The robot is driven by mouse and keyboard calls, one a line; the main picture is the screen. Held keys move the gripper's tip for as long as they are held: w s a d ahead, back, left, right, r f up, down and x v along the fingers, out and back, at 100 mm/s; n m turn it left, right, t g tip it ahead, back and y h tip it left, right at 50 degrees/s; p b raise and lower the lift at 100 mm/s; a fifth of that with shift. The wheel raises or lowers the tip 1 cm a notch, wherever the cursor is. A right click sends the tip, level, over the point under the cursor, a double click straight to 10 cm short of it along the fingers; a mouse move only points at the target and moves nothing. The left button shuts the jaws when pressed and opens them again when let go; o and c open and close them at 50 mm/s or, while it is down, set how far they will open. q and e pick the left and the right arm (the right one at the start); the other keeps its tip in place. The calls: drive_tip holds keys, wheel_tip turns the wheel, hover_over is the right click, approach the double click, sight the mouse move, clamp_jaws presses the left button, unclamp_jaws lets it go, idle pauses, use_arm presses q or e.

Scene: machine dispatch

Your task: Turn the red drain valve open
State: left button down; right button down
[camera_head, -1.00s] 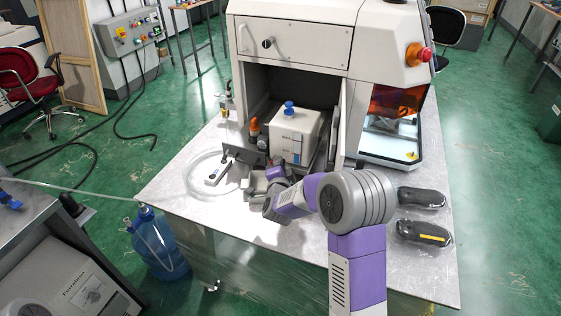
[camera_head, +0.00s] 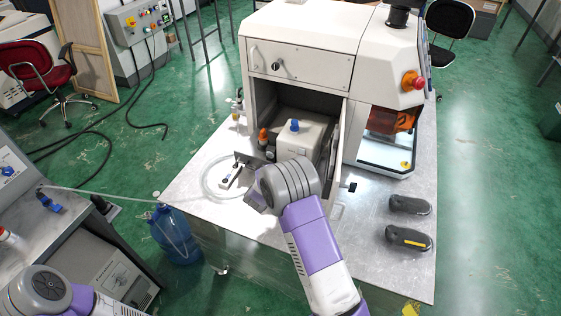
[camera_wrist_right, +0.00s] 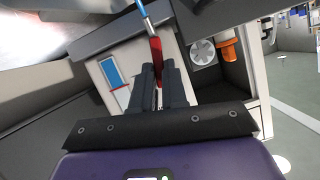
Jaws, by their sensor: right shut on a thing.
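In the right wrist view, the red drain valve (camera_wrist_right: 155,52) shows as a red lever between the tips of my right gripper (camera_wrist_right: 160,72). The two dark fingers are shut on it. A bright metal rod with a blue part runs up from the red lever. The valve's body and mounting cannot be made out.
A clear hose (camera_head: 212,182) coils on the table. Two dark handheld devices (camera_head: 409,205) lie at right. A blue jug (camera_head: 175,235) stands on the floor.

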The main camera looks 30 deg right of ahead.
drive_tip(key=shift+w+a+r+n+g+h+p, duration=0.1)
drive_tip(key=shift+w+a+n+g+h+p, duration=0.25)
drive_tip(key=shift+n+p, duration=0.75)
drive_tip(key=shift+d+m+p, duration=0.1)
drive_tip(key=shift+m+p, duration=0.2)
drive_tip(key=c, duration=1.2)
unclamp_jaws()
drive_tip(key=shift+o, duration=0.2)
drive_tip(key=v, duration=0.7)
drive_tip(key=shift+s+a, duration=0.2)
drive_tip(key=shift+a, duration=0.05)
drive_tip(key=shift+r, duration=0.1)
